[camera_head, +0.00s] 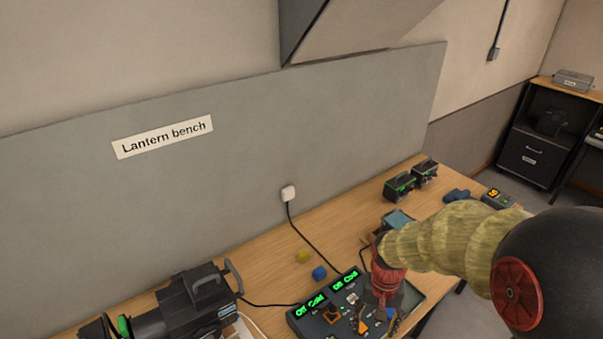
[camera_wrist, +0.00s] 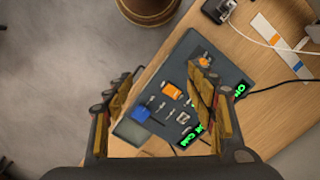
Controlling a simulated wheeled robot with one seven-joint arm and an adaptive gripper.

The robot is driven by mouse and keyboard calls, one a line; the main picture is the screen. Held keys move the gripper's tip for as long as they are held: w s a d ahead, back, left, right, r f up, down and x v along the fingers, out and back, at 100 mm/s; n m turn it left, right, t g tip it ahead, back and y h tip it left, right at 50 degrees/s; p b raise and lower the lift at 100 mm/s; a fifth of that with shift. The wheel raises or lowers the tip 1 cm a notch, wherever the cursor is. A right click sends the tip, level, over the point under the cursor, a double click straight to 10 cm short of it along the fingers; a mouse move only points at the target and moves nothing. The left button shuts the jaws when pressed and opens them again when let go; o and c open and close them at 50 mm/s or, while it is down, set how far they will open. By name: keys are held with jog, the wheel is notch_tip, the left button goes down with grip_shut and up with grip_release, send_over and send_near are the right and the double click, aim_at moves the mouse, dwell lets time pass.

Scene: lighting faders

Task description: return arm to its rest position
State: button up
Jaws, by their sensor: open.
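My gripper (camera_head: 377,322) is at the front of the bench, over the dark control panel (camera_head: 413,298), with its fingers pointing down. In the wrist view my gripper (camera_wrist: 165,98) is open, with its two fingers apart and nothing between them. The panel (camera_wrist: 222,62) lies below the fingers. An orange control (camera_wrist: 172,90) and a blue control (camera_wrist: 141,114) show on it between the fingers. My arm (camera_head: 450,240) hides part of the bench and panel. Contact between fingers and panel cannot be told.
A black lantern (camera_head: 190,305) stands at the left of the wooden bench. Two small dark devices (camera_head: 400,187) stand at the back right. A cable runs from the wall socket (camera_head: 288,193).

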jog(key=s+r+n+t+b, duration=0.3)
jog(key=s+r+t+b, duration=0.2)
jog(key=s+b, duration=0.6)
jog(key=t+b, duration=0.1)
jog(key=b, duration=0.5)
jog(key=shift+r+t, duration=0.4)
jog(key=shift+d, duration=0.1)
dwell(0.7)
